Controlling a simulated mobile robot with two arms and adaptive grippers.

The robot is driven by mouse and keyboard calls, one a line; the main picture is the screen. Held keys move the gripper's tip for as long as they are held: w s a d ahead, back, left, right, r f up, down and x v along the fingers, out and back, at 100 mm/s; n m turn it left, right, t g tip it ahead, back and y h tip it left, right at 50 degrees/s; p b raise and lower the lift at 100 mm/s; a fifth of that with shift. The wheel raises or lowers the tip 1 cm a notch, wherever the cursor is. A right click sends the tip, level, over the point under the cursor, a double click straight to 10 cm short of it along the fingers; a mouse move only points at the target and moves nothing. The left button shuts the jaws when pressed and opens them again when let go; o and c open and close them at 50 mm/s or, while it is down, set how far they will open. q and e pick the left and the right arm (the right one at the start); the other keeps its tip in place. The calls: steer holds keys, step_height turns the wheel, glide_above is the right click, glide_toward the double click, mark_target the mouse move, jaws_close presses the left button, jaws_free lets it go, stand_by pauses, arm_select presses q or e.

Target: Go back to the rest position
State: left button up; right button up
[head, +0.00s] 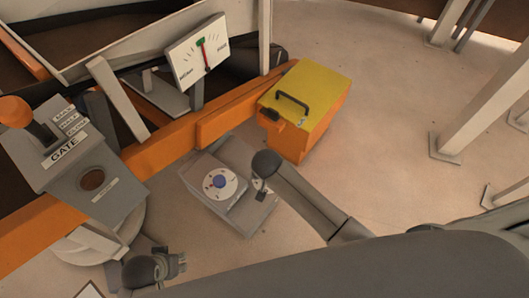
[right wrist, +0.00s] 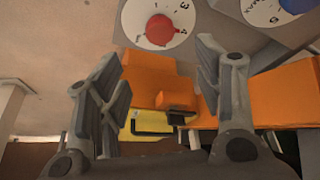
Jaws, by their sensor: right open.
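My left gripper (head: 172,265) shows small and partly cut off by my own arm at the lower left of the head view; whether its fingers are apart is unclear. It is over the floor below the GATE box. My right gripper (right wrist: 160,62) is open and empty in the right wrist view, its two fingers wide apart. Between and beyond them is an orange box with a yellow top (right wrist: 148,122). In the head view my right arm reaches over beside the grey dial box (head: 238,160); the right fingers are mostly hidden there.
The GATE box (head: 105,190) with an orange-knobbed lever (head: 16,111) stands at left. A gauge panel (head: 188,68) stands behind an orange beam (head: 170,146). The yellow-topped box (head: 325,88) has a black handle. A red-knobbed dial (right wrist: 159,30) is near my right fingers.

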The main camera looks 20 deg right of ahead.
steer(key=shift+s+f, duration=0.1)
arm_select(q)
steer(key=s+a+f+g+p, duration=0.1)
steer(key=s+f+p, duration=0.3)
steer(key=s+p, duration=0.5)
steer(key=s+a+f+p, duration=0.2)
steer(key=s+f+p, duration=0.3)
steer(key=s+p, duration=0.4)
steer(key=shift+s+a+g+p, duration=0.15)
steer(key=shift+s+g+p, duration=0.25)
steer(key=shift+s, duration=0.5)
arm_select(e)
steer(key=s+d+f+n+g, duration=0.1)
steer(key=s+d+f+n, duration=0.1)
steer(key=s, duration=1)
steer(key=s+d+f+n+g+y, duration=0.1)
steer(key=s+d+f, duration=0.4)
steer(key=s, duration=0.8)
steer(key=s+d+f+n+g, duration=0.1)
steer(key=s+d+f+n, duration=0.2)
steer(key=s, duration=1)
steer(key=shift+s+d+f, duration=0.2)
steer(key=shift+d+f, duration=0.05)
steer(key=shift+f, duration=0.5)
